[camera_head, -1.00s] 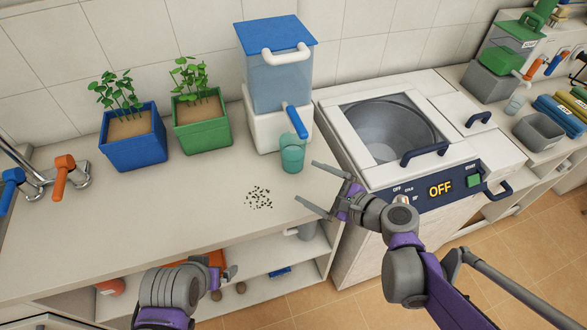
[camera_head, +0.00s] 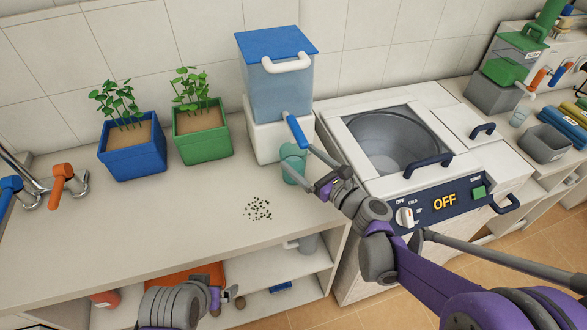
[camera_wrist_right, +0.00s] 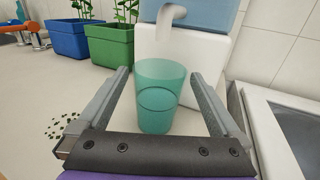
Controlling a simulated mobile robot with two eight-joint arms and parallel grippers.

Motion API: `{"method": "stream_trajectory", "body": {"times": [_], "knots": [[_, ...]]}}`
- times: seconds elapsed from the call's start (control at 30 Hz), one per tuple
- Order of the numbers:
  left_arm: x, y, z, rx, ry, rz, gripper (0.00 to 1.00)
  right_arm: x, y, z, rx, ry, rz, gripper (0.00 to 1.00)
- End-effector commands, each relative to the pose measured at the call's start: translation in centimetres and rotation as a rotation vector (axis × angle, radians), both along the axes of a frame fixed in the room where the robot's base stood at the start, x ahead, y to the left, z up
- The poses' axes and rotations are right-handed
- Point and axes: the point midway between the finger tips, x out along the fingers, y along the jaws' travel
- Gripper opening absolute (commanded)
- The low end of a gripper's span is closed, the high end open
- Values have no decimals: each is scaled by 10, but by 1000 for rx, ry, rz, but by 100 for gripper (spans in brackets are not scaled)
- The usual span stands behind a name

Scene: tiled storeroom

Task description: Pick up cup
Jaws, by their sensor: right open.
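A teal translucent cup (camera_head: 291,160) stands upright on the counter, in front of the white base of the water dispenser. In the right wrist view the cup (camera_wrist_right: 158,97) stands between the two fingers of my right gripper (camera_wrist_right: 158,100), with a gap on each side. My right gripper (camera_head: 300,168) is open and partly covers the cup in the head view. My left gripper (camera_head: 226,300) is low at the counter's front, near the lower shelf; its jaws are too small to judge.
The dispenser (camera_head: 275,80) with a blue lever stands behind the cup. A white machine (camera_head: 440,165) reading OFF is to the right. Blue (camera_head: 132,150) and green (camera_head: 203,137) planters stand left. Dark specks (camera_head: 258,209) lie on otherwise clear counter.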

Motion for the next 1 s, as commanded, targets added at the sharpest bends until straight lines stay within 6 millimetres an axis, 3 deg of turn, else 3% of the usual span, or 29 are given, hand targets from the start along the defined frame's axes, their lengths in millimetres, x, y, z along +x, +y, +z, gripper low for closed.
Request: {"method": "stream_trajectory", "body": {"times": [0.2, 0.47, 1.0], "knots": [[1, 0, 5, 0, -2, 0, 100, 25, 22, 2, -2, -1, 2, 100], [1, 0, 5, 0, -2, 0, 100, 28, 24, 2, -2, -1, 0, 98], [1, 0, 5, 0, -2, 0, 100, 27, 24, 2, -2, -1, 0, 1]]}}
